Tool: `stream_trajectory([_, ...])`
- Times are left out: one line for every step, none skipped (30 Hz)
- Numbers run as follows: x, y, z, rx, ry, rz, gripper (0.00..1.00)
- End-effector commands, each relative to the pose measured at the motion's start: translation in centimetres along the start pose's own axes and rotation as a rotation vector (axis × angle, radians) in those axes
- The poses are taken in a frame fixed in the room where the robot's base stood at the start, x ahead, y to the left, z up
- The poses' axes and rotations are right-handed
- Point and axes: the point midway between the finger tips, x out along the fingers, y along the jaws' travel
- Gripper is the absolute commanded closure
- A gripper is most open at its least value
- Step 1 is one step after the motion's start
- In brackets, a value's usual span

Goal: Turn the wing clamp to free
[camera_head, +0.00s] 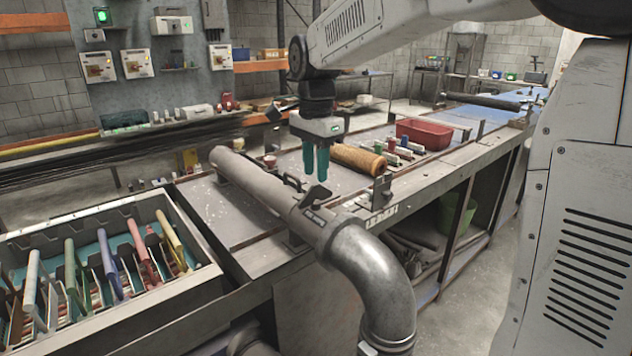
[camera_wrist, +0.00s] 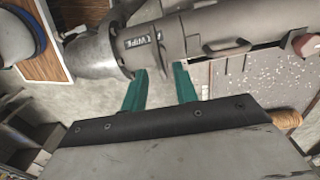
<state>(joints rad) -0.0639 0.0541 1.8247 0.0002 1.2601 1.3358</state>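A grey pipe (camera_head: 262,183) runs along the bench and bends down through a metal elbow (camera_head: 368,262). A small dark wing-shaped piece (camera_head: 317,194), seemingly the wing clamp, stands on the pipe beside a labelled collar (camera_head: 318,216). My gripper (camera_head: 316,177) has teal fingers pointing down, just above and behind the wing. The labelled collar (camera_wrist: 140,42) lies by the left finger. I cannot make out the wing clearly in the wrist view.
A dark handle (camera_head: 293,183) is on the pipe's far side. A tan roll (camera_head: 358,159) lies right of my gripper, with a red bin (camera_head: 424,134) beyond. A grey crate (camera_head: 110,270) of coloured dividers stands at left. A small upright bracket (camera_head: 380,190) is at the bench's front edge.

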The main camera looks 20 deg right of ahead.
Motion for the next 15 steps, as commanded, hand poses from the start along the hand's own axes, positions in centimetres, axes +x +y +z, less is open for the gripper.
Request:
stream_trajectory([-0.9, 0.0, 0.0, 0.000, 0.000, -0.002, 0.71])
stream_trajectory([-1.3, -0.1, 0.0, 0.000, 0.001, -0.003, 0.71])
stream_trajectory([-1.8, -0.1, 0.0, 0.000, 0.000, -0.002, 0.71])
stream_trajectory([-2.0, 0.0, 0.0, 0.000, 0.000, -0.002, 0.71])
stream_trajectory([-2.2, 0.0, 0.0, 0.000, 0.000, -0.002, 0.71])
stream_trajectory([-2.5, 0.0, 0.0, 0.000, 0.000, -0.001, 0.71])
stream_trajectory([-2.6, 0.0, 0.0, 0.000, 0.000, -0.001, 0.71])
stream_trajectory([-2.7, 0.0, 0.0, 0.000, 0.000, 0.000, 0.71])
stream_trajectory([-2.8, 0.0, 0.0, 0.000, 0.000, 0.000, 0.71])
stream_trajectory([-2.8, 0.0, 0.0, 0.000, 0.000, 0.000, 0.71])
stream_trajectory([-2.8, 0.0, 0.0, 0.000, 0.000, 0.000, 0.71])
stream_trajectory([-2.8, 0.0, 0.0, 0.000, 0.000, 0.000, 0.71])
stream_trajectory([-2.8, 0.0, 0.0, 0.000, 0.000, 0.000, 0.71])
stream_trajectory([-2.8, 0.0, 0.0, 0.000, 0.000, 0.000, 0.71])
stream_trajectory([-2.8, 0.0, 0.0, 0.000, 0.000, 0.000, 0.71])
